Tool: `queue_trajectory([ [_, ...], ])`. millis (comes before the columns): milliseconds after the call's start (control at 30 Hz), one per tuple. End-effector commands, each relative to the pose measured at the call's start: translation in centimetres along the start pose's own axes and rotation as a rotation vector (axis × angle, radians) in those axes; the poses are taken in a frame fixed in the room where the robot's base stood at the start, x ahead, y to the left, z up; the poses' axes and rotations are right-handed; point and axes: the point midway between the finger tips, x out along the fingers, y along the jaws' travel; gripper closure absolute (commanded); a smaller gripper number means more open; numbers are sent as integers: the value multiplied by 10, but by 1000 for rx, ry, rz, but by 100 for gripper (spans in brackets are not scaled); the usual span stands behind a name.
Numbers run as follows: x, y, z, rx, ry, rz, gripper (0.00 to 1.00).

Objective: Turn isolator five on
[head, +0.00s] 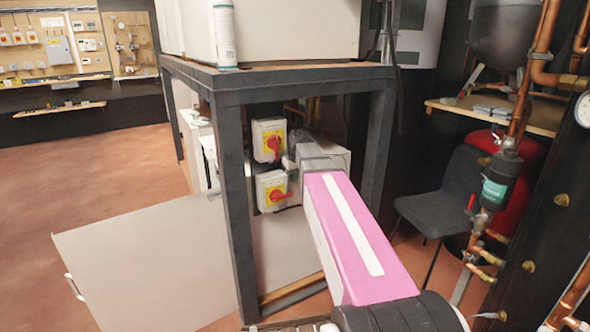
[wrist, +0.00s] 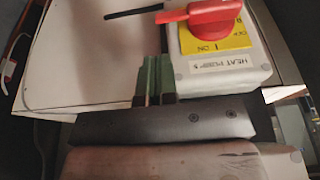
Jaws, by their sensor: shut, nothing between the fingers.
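The wrist view shows a white isolator box (wrist: 225,82) with a label that reads like "HEAT PUMP 5". Its red rotary handle (wrist: 208,20) sits on a yellow plate with "I ON" on it, and the handle's tip points left. My gripper (wrist: 153,82) has its green fingers together, empty, beside the box's left side; contact cannot be told. The head view shows an upper isolator (head: 262,127) and a lower isolator (head: 268,180), each with a red handle. I cannot tell which is five. My gripper (head: 290,163) is just right of them, partly hidden by my arm.
A dark frame (head: 232,190) surrounds the isolators, with its front left leg beside them. A light panel (head: 150,255) juts out at the lower left. A dark chair (head: 440,200) and copper pipework stand to the right. The red-brown floor at left is open.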

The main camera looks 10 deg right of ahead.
Motion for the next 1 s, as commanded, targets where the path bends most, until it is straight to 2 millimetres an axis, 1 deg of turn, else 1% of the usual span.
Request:
queue_trajectory([
  [33, 9, 0, 0, 0, -2, -1, 100],
  [100, 19, 0, 1, 0, -2, -1, 100],
  [300, 40, 0, 8, 0, -1, 0, 100],
  [400, 46, 0, 10, 0, 0, 0, 100],
  [600, 52, 0, 12, 0, 0, 0, 100],
  [1000, 52, 1, 12, 4, 0, -10, 100],
])
